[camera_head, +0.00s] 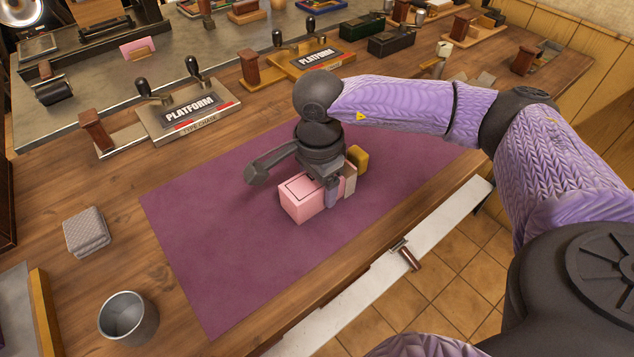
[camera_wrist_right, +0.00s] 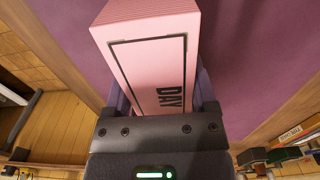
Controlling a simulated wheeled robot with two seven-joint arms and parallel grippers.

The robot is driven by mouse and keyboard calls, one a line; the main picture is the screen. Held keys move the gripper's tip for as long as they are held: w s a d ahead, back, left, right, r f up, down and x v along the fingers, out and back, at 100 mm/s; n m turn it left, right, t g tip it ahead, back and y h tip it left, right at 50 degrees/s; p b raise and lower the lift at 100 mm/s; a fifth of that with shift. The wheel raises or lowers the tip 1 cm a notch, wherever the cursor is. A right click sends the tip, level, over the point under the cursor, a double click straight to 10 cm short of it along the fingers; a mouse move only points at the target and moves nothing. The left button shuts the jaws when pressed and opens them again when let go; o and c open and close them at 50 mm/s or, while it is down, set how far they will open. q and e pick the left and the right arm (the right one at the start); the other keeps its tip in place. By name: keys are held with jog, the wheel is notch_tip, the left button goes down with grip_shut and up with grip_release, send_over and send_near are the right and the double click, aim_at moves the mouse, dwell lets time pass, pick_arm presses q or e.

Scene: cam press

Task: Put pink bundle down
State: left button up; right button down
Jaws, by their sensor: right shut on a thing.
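The pink bundle (camera_head: 302,198) is a box-like block with a dark-outlined label. It is at the purple mat (camera_head: 222,238), near the mat's middle; I cannot tell whether it touches the mat. My right gripper (camera_head: 331,188) is shut on its right end. In the right wrist view the pink bundle (camera_wrist_right: 152,60) fills the space between the fingers of the gripper (camera_wrist_right: 160,100), and its label reads "DAY". A grey-beige block (camera_head: 350,180) and a yellow block (camera_head: 359,158) stand just behind the gripper, partly hidden. My left gripper is not in view.
A grey cup (camera_head: 128,318) and a stack of grey pads (camera_head: 87,232) stand on the wooden table left of the mat. Two "PLATFORM" type chases (camera_head: 188,108) (camera_head: 306,58) stand behind the mat. The mat's left and front parts are clear.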

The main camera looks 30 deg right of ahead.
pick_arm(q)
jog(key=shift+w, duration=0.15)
pick_arm(e)
jog(key=shift+f, duration=0.1)
jog(key=shift+c, duration=0.8)
grip_release()
jog(key=shift+o, duration=0.8)
jog(key=shift+r, duration=0.35)
notch_tip(320, 180, up, 11)
jog(key=p, duration=0.3)
jog(key=shift+r, duration=0.15)
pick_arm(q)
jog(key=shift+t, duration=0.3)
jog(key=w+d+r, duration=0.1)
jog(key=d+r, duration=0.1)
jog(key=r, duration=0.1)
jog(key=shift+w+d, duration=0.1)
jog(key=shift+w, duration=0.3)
pick_arm(e)
jog(key=shift+r, duration=0.2)
